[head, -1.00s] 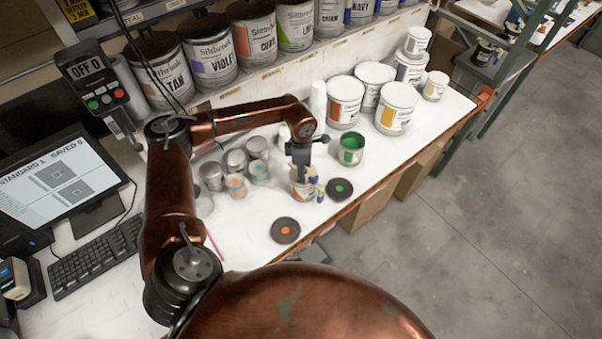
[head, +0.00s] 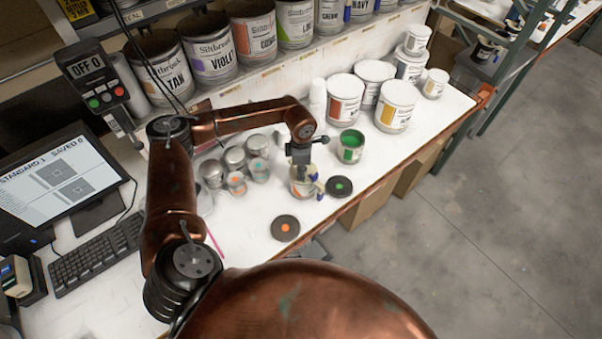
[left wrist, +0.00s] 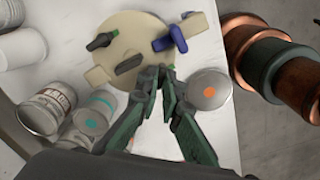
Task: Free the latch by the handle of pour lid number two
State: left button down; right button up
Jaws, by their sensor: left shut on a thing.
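A cream pour lid (left wrist: 122,25) fills the top of the left wrist view. It carries a blue clamp (left wrist: 170,40), a dark green clamp (left wrist: 103,41) and a dark raised piece (left wrist: 130,64) near its lower edge. Cream tabs jut from its rim. In the head view the lid sits on an open-bench can (head: 303,187), largely hidden under my wrist. My left gripper (left wrist: 160,72) points down at the lid's near side, fingertips close together and shut on a small part of it. The fingers hide which part that is. My right gripper is in neither view.
A green paint can (head: 351,146) stands close right of the gripper. Several small cans (head: 235,160) stand left. White-lidded cans (head: 345,99) stand behind.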

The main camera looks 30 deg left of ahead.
pick_arm(q)
jog(key=n+b, duration=0.2)
jog(key=n, duration=0.1)
jog(key=shift+f+b, duration=0.1)
jog(key=shift+b, duration=0.3)
jog(key=shift+n+b, duration=0.95)
jog(key=shift+n, duration=1.05)
jog(key=c, duration=2.4)
grip_release()
